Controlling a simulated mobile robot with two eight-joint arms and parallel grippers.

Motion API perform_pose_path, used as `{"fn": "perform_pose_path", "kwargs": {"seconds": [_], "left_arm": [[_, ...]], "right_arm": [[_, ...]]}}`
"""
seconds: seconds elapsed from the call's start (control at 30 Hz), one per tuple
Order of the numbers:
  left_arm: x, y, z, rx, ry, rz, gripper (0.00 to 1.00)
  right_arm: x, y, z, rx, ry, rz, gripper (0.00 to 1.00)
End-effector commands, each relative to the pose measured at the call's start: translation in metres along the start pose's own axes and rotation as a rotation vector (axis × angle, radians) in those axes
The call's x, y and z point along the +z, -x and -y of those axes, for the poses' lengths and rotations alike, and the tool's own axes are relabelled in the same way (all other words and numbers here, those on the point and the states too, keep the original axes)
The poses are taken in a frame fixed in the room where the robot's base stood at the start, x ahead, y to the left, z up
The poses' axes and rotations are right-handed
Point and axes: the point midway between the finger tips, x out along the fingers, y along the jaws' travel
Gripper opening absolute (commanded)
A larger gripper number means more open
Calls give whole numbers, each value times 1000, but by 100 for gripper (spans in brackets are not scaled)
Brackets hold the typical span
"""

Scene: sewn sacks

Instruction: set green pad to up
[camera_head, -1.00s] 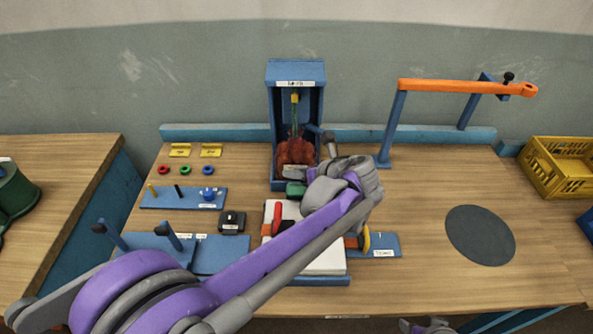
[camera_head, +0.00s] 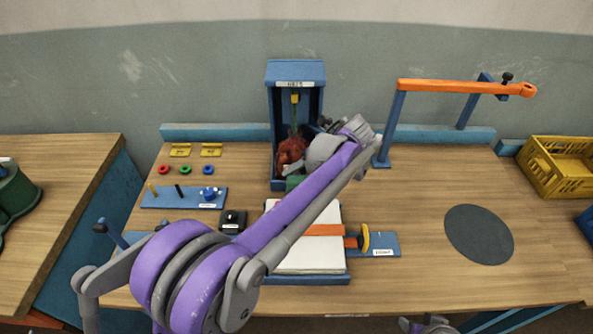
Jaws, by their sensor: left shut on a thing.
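The green pad (camera_head: 293,182) shows as a small dark green patch at the front foot of the blue upright box (camera_head: 274,110), largely covered by my arm. My left gripper (camera_head: 305,168) is at the front right of the box, beside the pad, and shut on it. Its fingertips are hidden behind my wrist. A red-brown sack (camera_head: 290,150) is inside the box, below a green cord and a yellow piece (camera_head: 295,98). Of my right gripper, only a grey part (camera_head: 430,326) shows at the bottom edge.
A white block with an orange band (camera_head: 322,230) lies in front of the box, beside a yellow handle (camera_head: 365,238). A black block (camera_head: 233,220) and a peg board (camera_head: 160,202) are left. An orange bar (camera_head: 450,87) stands right. The table around the grey disc (camera_head: 479,235) is clear.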

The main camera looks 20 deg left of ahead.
Motion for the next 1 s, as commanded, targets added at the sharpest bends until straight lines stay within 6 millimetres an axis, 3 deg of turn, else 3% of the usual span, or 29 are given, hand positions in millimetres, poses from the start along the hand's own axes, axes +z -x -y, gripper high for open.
{"fn": "perform_pose_path", "kwargs": {"seconds": [0.27,0.3,0.43,0.77,1.0], "left_arm": [[0,0,0,0,1,-1,0],[0,0,0,0,1,-1,43],[0,0,0,0,1,-1,65],[0,2,0,0,0,0,65],[0,39,1,-2,-2,1,65]], "right_arm": [[0,0,0,0,0,0,50],[0,0,0,0,0,0,50],[0,0,0,0,0,0,50],[0,0,0,0,0,0,50],[-1,1,0,0,0,0,50]]}}
